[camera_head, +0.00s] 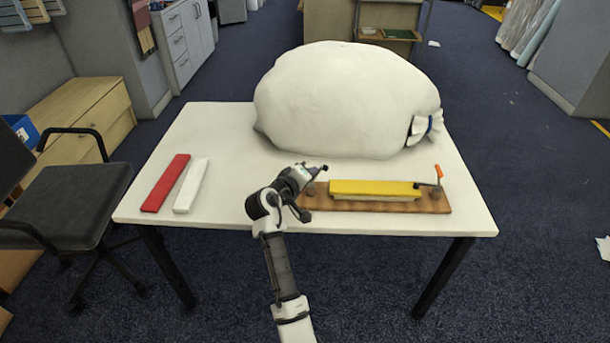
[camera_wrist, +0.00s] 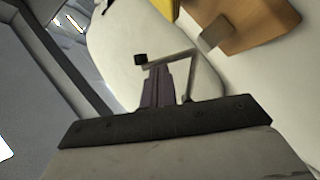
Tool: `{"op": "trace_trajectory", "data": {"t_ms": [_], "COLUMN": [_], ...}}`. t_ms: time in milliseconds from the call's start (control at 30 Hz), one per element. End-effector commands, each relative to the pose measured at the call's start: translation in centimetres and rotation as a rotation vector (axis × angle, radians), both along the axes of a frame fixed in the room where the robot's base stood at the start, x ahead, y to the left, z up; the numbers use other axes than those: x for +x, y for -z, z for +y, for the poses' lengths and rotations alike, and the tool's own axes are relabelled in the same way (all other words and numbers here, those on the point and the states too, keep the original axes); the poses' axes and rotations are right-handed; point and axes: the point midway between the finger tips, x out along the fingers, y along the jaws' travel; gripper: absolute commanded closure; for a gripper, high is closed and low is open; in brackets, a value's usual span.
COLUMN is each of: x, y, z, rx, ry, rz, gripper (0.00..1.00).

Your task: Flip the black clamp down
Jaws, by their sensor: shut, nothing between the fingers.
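The black clamp shows as a black tip (camera_head: 324,168) at the left end of the wooden board, beside my gripper (camera_head: 311,171). In the wrist view its black tip (camera_wrist: 140,59) sits on a thin metal arm that rises from a grey base on the board. My gripper (camera_wrist: 157,82) is shut and empty, with its fingertips close to the black tip. I cannot tell whether they touch. A yellow bar (camera_head: 375,187) lies on a white bar on the wooden board (camera_head: 385,206). A clamp with an orange handle (camera_head: 438,171) stands upright at the board's right end.
A large white sack (camera_head: 340,95) fills the back of the white table (camera_head: 225,120). A red bar (camera_head: 166,183) and a white bar (camera_head: 191,186) lie at the left. An office chair (camera_head: 75,185) stands left of the table. The table between the bars and my gripper is clear.

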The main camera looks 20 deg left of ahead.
Motion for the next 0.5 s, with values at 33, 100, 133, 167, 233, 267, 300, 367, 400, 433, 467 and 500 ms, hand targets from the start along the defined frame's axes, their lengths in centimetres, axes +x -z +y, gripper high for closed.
{"op": "trace_trajectory", "data": {"t_ms": [33,100,133,167,233,267,300,367,400,433,467,500], "x": [0.2,0.3,0.4,0.4,0.5,0.5,0.6,0.7,0.7,0.8,0.8,0.9], "y": [-0.5,-0.4,-0.4,-0.3,-0.3,-0.2,-0.2,-0.1,0.0,0.1,0.1,0.3], "z": [-0.3,-0.7,-0.9,-1.0,-1.4,-1.6,-1.8,-2.0,-2.2,-2.4,-2.5,-2.7], "rx": [0.044,0.110,0.137,0.165,0.229,0.257,0.293,0.349,0.384,0.412,0.440,0.476], "ry": [0.002,0.001,0.002,0.002,0.002,0.002,0.001,0.000,0.000,0.001,0.002,0.002], "rz": [0.012,0.032,0.039,0.047,0.066,0.073,0.083,0.099,0.109,0.118,0.126,0.137], "gripper": [1.00,1.00,1.00,1.00,1.00,1.00,1.00,1.00,1.00,1.00,1.00,1.00]}}
